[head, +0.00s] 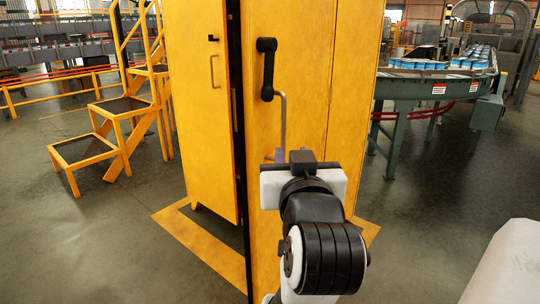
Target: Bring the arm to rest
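My arm reaches up from the bottom of the head view. My gripper (302,178) is seen from behind, close in front of a yellow cabinet (300,50). Its fingers are hidden behind its own hand, so I cannot tell whether they are open or touch anything. A grey bent bar handle (283,120) shows just above and beyond the hand, on the yellow panel. Whether the gripper touches it is hidden.
A black handle (267,70) sits on the near panel. A dark gap (238,120) separates it from the left door (200,110). Yellow steps (110,125) stand left; a conveyor (430,80) with blue-and-white cans is right. Floor (420,210) between is clear.

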